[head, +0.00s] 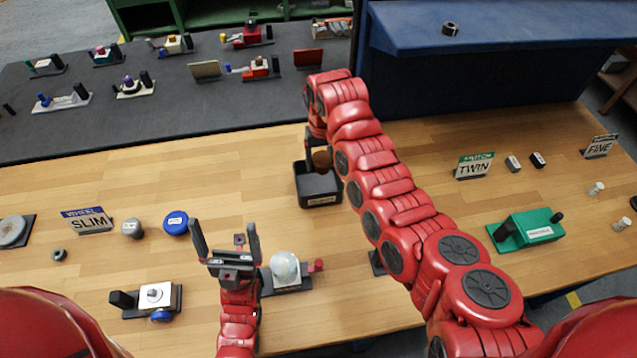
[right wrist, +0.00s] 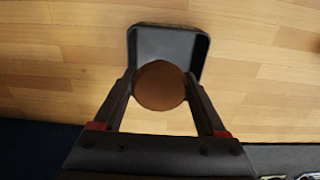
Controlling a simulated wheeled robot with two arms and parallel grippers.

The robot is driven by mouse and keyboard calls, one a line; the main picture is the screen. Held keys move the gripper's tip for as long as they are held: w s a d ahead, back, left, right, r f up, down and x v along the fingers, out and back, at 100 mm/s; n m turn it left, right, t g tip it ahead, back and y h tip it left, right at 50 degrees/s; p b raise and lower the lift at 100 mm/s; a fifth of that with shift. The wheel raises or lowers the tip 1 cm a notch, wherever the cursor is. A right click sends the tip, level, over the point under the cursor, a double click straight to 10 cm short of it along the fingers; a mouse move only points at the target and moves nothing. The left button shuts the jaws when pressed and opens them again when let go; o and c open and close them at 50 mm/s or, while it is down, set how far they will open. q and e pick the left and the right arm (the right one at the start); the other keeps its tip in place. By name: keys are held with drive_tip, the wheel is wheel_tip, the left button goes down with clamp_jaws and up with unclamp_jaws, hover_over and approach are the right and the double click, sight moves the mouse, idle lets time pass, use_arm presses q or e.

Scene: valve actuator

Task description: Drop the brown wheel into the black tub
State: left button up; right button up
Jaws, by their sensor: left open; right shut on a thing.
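The brown wheel (right wrist: 160,86) is held between the fingers of my right gripper (right wrist: 160,90) in the right wrist view. In the head view the brown wheel (head: 322,159) shows at the black tub's back rim, partly hidden by my right arm. The black tub (head: 320,200) stands on the wooden table near its middle. In the right wrist view the tub (right wrist: 168,45) lies behind the wheel, which overlaps its near edge. How high the wheel is above the tub I cannot tell. My left gripper (head: 226,240) is open and empty, left of the tub and nearer the front.
A fixture with a pale round dome (head: 285,268) stands close right of my left gripper. A blue cap (head: 175,222), a SLIM sign (head: 88,221) and a white-topped actuator (head: 155,295) are at left. A green actuator (head: 530,228) is at right. Wood around the tub's left is clear.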

drive_tip(key=shift+f, duration=0.7)
drive_tip(key=o, duration=1.5)
wheel_tip(320, 180, up, 8)
drive_tip(key=shift+f+p, duration=0.1)
drive_tip(key=shift+p, duration=0.85)
wheel_tip(320, 180, up, 10)
drive_tip(key=p, duration=0.6)
drive_tip(key=shift+f, duration=0.15)
drive_tip(key=shift+f, duration=0.1)
